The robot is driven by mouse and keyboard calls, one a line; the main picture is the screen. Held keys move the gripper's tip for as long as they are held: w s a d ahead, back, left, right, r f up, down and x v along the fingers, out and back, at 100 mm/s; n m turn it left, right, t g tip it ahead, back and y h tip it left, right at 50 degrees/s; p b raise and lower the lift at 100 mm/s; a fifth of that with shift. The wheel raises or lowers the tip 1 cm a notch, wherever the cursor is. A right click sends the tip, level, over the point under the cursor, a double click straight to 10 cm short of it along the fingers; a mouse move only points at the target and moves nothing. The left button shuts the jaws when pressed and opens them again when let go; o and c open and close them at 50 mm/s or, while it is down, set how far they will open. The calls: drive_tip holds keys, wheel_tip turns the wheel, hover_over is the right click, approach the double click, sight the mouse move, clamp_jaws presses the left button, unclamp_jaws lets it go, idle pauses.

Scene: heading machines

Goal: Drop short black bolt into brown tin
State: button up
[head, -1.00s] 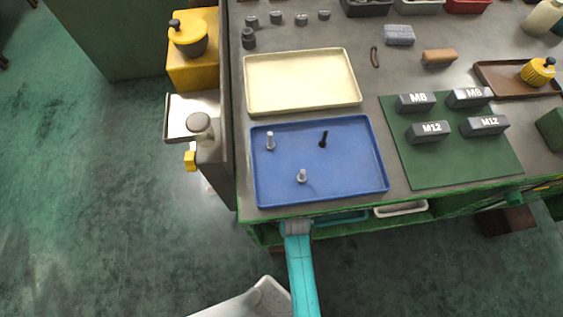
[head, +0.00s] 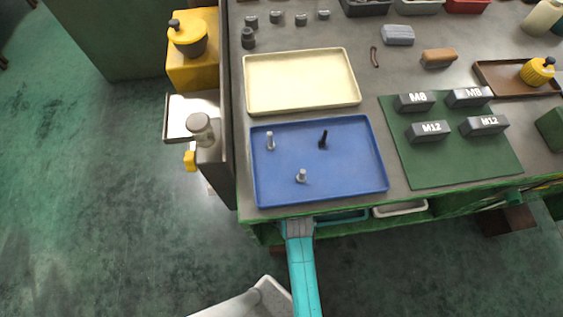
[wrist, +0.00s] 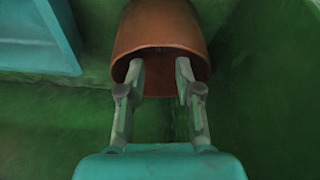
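A short black bolt (head: 323,140) stands in the blue tray (head: 320,190) on the bench, beside two silver bolts. In the wrist view, a brown tin (wrist: 160,27) lies ahead with its rounded mouth facing my gripper (wrist: 159,72). The two fingers are spread apart at the tin's mouth, with no bolt between them. I cannot tell whether the fingertips touch the tin or reach into it. In the head view my gripper is hidden below the bench's front edge, and the tin cannot be made out there.
A light blue bin (wrist: 35,40) is left of the tin, among green surfaces. On the bench are a cream tray (head: 300,105), a green mat (head: 440,165) with several labelled grey blocks, and a brown tray (head: 500,82). A white bin (head: 400,209) sits under the bench edge.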

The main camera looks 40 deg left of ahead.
drive_tip(key=v, duration=0.4)
drive_tip(key=shift+s+d+r, duration=0.1)
drive_tip(key=shift+d+r, duration=0.05)
drive_tip(key=shift+r, duration=0.2)
drive_tip(key=s+d+r+m+t, duration=0.2)
drive_tip(key=d+m+t, duration=0.1)
drive_tip(key=d, duration=0.9)
drive_tip(key=s+d+r+m+t, duration=0.2)
drive_tip(key=s+d+m+t, duration=0.15)
drive_tip(key=d, duration=0.75)
drive_tip(key=s+d+r+m+t+h, duration=0.2)
drive_tip(key=s+d+r, duration=0.3)
drive_tip(key=r, duration=0.5)
drive_tip(key=s+d+r+m+t+h, duration=0.2)
drive_tip(key=s+d+r+m+t, duration=0.2)
drive_tip(key=r, duration=0.7)
drive_tip(key=shift+s+d, duration=0.5)
drive_tip(key=shift+d, duration=0.55)
